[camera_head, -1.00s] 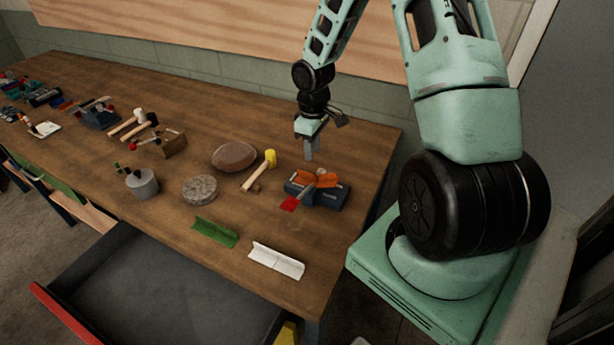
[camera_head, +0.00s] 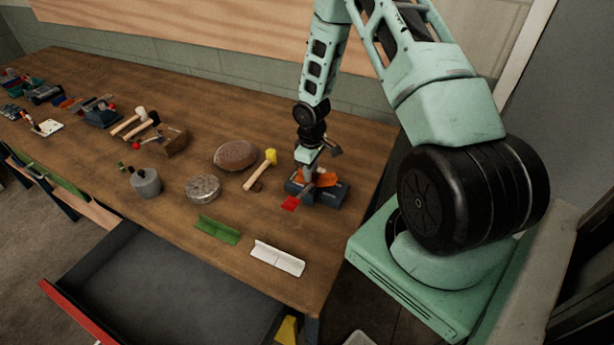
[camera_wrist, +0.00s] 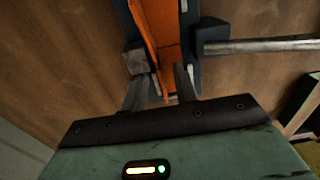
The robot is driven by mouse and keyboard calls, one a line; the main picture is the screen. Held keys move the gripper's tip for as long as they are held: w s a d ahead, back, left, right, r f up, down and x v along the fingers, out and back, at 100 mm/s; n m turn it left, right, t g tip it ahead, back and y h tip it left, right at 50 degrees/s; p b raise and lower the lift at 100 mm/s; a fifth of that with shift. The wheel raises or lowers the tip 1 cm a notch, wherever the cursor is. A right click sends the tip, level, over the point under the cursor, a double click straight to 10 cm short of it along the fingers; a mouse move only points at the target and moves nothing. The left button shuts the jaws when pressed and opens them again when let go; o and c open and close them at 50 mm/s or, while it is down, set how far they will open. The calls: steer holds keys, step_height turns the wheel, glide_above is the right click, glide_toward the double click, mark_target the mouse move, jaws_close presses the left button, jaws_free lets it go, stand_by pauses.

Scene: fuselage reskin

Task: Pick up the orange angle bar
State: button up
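The orange angle bar (camera_head: 327,180) lies across the top of a dark blue vise (camera_head: 330,196) near the right end of the bench. In the wrist view the orange angle bar (camera_wrist: 156,30) runs up from between the fingertips, with the vise's dark jaws along its sides. My gripper (camera_head: 306,179) is low at the vise, pointing down. In the wrist view my gripper (camera_wrist: 163,84) has its fingers apart, one on each side of the bar's near end. I cannot tell whether they touch it. My gripper hides part of the bar in the head view.
A metal handle (camera_wrist: 262,45) sticks out right in the wrist view. A red piece (camera_head: 290,203) lies beside the vise, a yellow-headed mallet (camera_head: 262,169) to its left. Green (camera_head: 217,230) and white (camera_head: 277,258) angle bars lie at the front, near an open drawer (camera_head: 180,290).

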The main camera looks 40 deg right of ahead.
jaws_close()
steer(key=shift+r, duration=0.15)
step_height(320, 180, up, 10)
steer(key=b, duration=0.2)
stand_by(0.5)
steer(key=shift+s, duration=0.1)
